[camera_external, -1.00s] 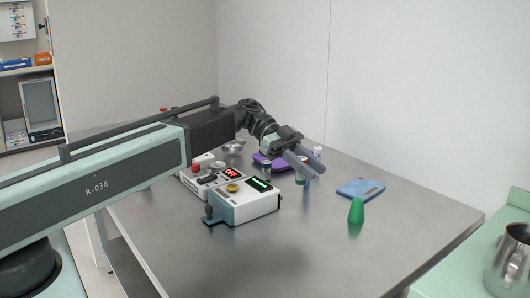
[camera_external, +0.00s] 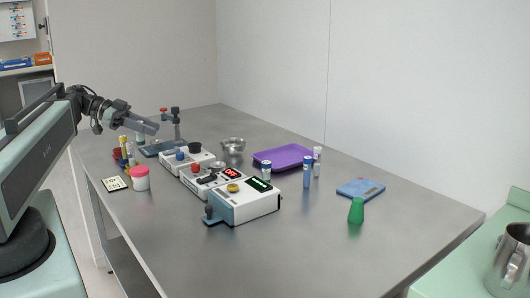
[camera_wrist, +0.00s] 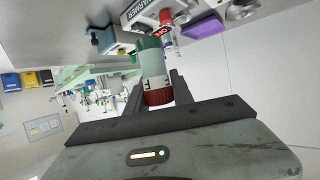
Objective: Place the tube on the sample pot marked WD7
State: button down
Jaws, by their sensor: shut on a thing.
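My gripper (camera_wrist: 153,92) is shut on a tube (camera_wrist: 153,65) with a grey-green body, a white label with dark print and a dark red cap. In the external view my gripper (camera_external: 148,127) is at the left, above the table's far left part, and the tube (camera_external: 140,138) shows only small below it. A white pot with a pink-red lid (camera_external: 140,178) stands on the table at the left, in front of and below my gripper. No marking WD7 can be read on it or elsewhere.
White devices (camera_external: 243,201) with displays fill the middle of the table (camera_external: 290,255). A dark stand (camera_external: 170,140) and several small tubes (camera_external: 124,148) are near my gripper. The table front is bare.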

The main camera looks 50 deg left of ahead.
jog(key=shift+s+a+r, duration=0.1)
jog(key=shift+s+a, duration=0.55)
jog(key=shift+s, duration=0.05)
jog(key=b, duration=0.8)
send_over(141, 178)
jog(key=w+a, duration=0.1)
jog(key=w, duration=0.2)
notch_tip(141, 178, down, 8)
jog(key=shift+a+f, duration=0.1)
jog(key=shift+f, duration=0.1)
jog(key=shift+r+y, duration=0.15)
jog(key=shift+y, duration=0.15)
jog(key=c, duration=1.1)
grip_release()
